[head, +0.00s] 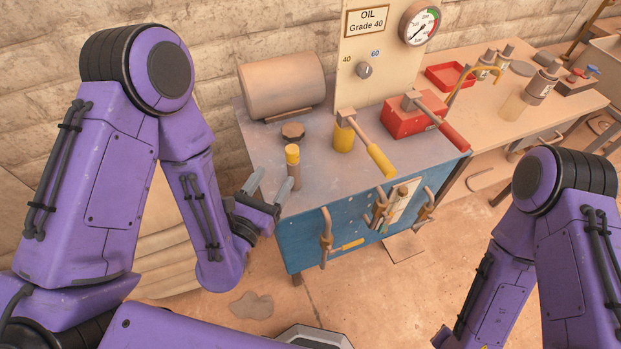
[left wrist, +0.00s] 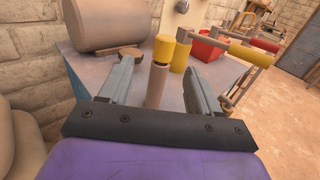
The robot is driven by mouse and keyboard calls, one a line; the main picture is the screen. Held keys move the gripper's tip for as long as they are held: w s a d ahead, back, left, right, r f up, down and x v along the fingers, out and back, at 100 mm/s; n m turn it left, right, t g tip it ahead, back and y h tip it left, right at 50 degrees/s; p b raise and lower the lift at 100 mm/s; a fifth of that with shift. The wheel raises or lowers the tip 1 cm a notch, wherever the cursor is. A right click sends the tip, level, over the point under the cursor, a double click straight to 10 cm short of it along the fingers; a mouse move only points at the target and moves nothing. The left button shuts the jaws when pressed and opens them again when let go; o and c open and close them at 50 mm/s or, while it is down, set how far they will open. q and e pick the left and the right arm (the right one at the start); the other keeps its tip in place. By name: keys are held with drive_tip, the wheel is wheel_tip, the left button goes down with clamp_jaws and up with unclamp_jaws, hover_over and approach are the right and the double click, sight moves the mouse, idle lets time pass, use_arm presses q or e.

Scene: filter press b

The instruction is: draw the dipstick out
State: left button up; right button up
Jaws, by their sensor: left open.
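The dipstick (head: 292,154) has a yellow cap and stands upright in a brownish tube (head: 294,178) on the top of the blue-fronted unit, near its left front edge. My left gripper (head: 269,183) is open just to the left of and in front of the tube. In the left wrist view the yellow cap (left wrist: 163,50) and the tube (left wrist: 156,86) appear between the two spread fingers (left wrist: 153,82), with a gap on each side. I cannot tell how far the tube reaches between the fingers. My right gripper is not in view; only my right arm shows.
A dark hexagonal cap (head: 293,132) and a horizontal tank (head: 283,83) sit behind the dipstick. A yellow-handled lever (head: 379,160) and a red box (head: 412,118) with a red-handled lever stand to the right. Several handles project from the blue front (head: 300,240).

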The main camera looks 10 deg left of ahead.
sight(296, 147)
use_arm(q)
drive_tip(key=w+b, duration=0.2)
drive_tip(key=w+d+b, duration=0.1)
drive_tip(key=w+b, duration=0.1)
drive_tip(key=w, duration=0.1)
drive_tip(key=shift+d+f+b, duration=0.1)
drive_tip(key=shift+f+b, duration=0.1)
drive_tip(key=shift+b, duration=0.1)
drive_tip(key=w, duration=0.1)
drive_tip(key=w+d+p, duration=0.1)
drive_tip(key=w, duration=0.1)
drive_tip(key=w+p, duration=0.1)
drive_tip(key=shift+w+d+r, duration=0.15)
drive_tip(key=shift+w+r, duration=0.2)
drive_tip(key=shift+r, duration=0.05)
drive_tip(key=shift+w+f+p, duration=0.15)
drive_tip(key=shift+w+p, duration=0.2)
drive_tip(key=shift+w, duration=0.2)
drive_tip(key=shift+c, duration=0.3)
drive_tip(key=shift+d, duration=0.1)
drive_tip(key=c, duration=1)
